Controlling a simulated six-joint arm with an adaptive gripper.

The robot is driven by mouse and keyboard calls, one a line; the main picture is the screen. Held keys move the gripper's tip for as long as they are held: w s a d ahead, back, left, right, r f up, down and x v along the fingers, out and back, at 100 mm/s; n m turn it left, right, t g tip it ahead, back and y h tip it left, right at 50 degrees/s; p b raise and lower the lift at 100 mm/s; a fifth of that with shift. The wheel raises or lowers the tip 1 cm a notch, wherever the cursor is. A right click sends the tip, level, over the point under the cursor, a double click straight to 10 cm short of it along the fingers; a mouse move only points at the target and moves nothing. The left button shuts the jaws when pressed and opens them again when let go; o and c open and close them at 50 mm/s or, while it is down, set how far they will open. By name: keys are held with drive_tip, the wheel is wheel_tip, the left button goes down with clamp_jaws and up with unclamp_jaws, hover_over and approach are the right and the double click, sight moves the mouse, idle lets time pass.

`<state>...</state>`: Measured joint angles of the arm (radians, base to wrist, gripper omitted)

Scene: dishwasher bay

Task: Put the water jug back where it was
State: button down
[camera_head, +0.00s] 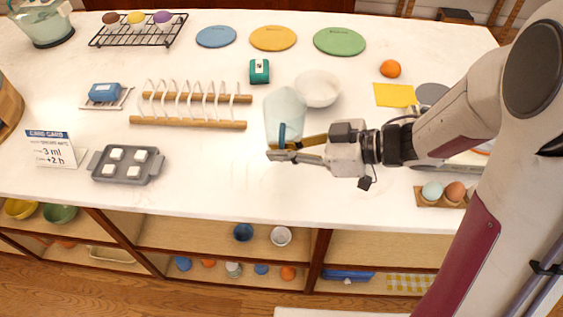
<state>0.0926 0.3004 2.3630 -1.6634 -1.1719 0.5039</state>
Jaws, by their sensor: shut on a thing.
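The water jug (285,104) is a pale, translucent vessel near the middle of the white counter. It looks upright. My gripper (279,146) reaches in from the right and is shut on the jug at a blue upright part, which seems to be its handle. The fingers cover the lower part of the jug. I cannot tell whether its base touches the counter.
A white bowl (318,88) stands close at the jug's right. A teal box (259,71) is behind it. A wooden rack (188,124) lies to the left. Blue, yellow and green discs (339,41) lie at the back. The counter's front middle is clear.

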drive_tip(key=shift+f, duration=0.2)
idle(0.3)
drive_tip(key=shift+f, duration=2.1)
drive_tip(key=shift+f, duration=0.15)
drive_tip(key=c, duration=2.2)
unclamp_jaws()
drive_tip(key=shift+d+r, duration=0.35)
drive_tip(key=shift+d, duration=0.05)
drive_tip(key=shift+v, duration=5.6)
